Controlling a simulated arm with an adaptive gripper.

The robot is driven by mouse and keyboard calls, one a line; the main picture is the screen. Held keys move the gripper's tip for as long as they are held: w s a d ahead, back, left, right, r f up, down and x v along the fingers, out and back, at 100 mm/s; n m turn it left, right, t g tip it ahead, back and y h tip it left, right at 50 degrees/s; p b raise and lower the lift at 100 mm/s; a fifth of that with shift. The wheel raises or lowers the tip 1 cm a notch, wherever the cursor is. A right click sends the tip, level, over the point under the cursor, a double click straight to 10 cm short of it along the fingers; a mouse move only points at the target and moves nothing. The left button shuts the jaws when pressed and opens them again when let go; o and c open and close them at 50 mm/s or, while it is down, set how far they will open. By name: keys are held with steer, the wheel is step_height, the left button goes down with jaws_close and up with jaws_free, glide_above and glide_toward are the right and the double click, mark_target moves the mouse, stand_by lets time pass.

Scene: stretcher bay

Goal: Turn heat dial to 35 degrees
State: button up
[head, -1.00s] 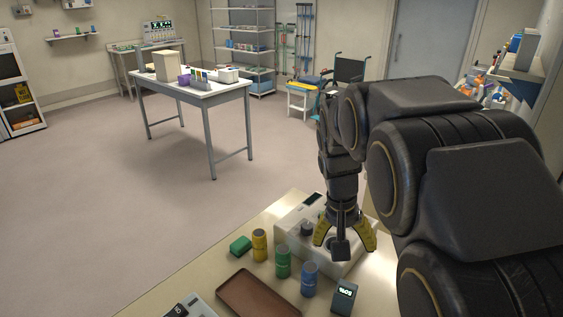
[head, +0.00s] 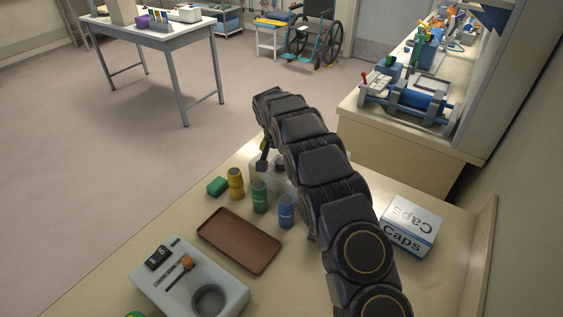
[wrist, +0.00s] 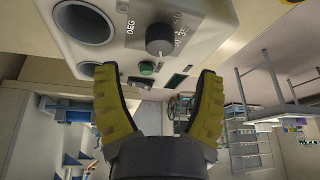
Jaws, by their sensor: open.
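The heat dial (wrist: 160,40) is a dark grey round knob on a pale device (wrist: 215,15), seen in the wrist view. "DEG" and several numbers are printed around it; I cannot read its setting. In the head view my arm hides most of the device (head: 257,172) and most of the gripper.
A brown tray (head: 222,226) and a grey box with an orange knob (head: 158,285) lie nearer. A Caps carton (head: 411,222) stands right of my arm.

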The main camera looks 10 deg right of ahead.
mark_target(281, 161)
steer(key=x, duration=0.6)
steer(key=shift+w+f, duration=0.1)
steer(key=shift+f, duration=0.25)
steer(key=c, duration=1.1)
